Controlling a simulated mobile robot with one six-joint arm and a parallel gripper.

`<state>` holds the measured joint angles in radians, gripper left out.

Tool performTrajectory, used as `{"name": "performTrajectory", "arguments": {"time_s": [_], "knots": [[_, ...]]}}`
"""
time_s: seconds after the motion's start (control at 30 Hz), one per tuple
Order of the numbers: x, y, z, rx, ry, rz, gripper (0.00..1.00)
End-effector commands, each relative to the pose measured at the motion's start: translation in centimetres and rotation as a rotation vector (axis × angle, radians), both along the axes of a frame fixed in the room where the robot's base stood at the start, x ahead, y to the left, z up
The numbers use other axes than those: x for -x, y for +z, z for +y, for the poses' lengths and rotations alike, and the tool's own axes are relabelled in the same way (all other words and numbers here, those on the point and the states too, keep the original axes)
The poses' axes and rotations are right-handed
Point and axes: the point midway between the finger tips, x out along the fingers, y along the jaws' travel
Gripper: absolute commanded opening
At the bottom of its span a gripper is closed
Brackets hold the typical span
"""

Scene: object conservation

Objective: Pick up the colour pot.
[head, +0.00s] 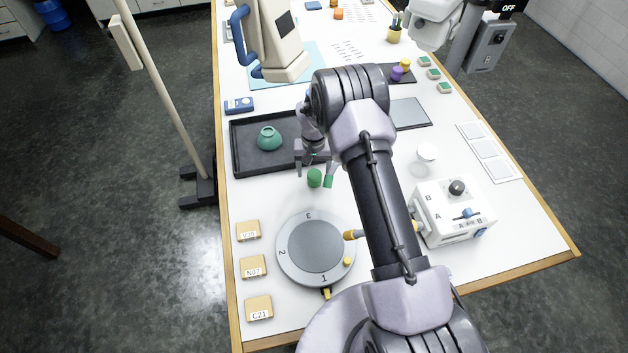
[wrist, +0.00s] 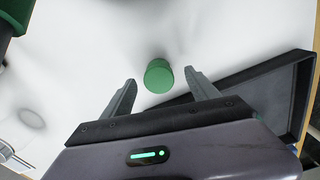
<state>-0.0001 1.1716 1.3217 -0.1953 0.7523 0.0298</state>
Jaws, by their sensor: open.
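The colour pot (head: 314,177) is a small green cylinder standing on the white table, in front of the black tray's right part. It also shows in the wrist view (wrist: 159,77), between and just beyond my fingertips. My gripper (head: 312,170) is open above and around the line of the pot; in the wrist view its two fingers (wrist: 160,84) stand apart with a gap on both sides of the pot. I cannot tell whether the fingers reach down to its height.
The black tray (head: 240,160) holds a green bowl (head: 269,138). A round numbered dial (head: 316,248) lies nearer, with a white switch box (head: 453,210) to the right. Tan labelled blocks (head: 253,267) line the left edge. Purple (head: 397,74) and yellow pots stand farther back.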

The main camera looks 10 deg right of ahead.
Motion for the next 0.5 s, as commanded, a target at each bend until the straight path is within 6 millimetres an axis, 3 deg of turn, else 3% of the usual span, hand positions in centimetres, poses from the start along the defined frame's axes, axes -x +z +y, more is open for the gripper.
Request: {"name": "performTrajectory", "arguments": {"time_s": [0.17, 0.37, 0.5], "knots": [[0.1, -3.7, 0.0, 0.0, -0.001, 0.001, 0.69], [0.1, -3.7, 0.0, 0.0, -0.001, 0.0, 0.69], [0.1, -3.6, 0.0, 0.0, -0.001, 0.0, 0.41]]}}
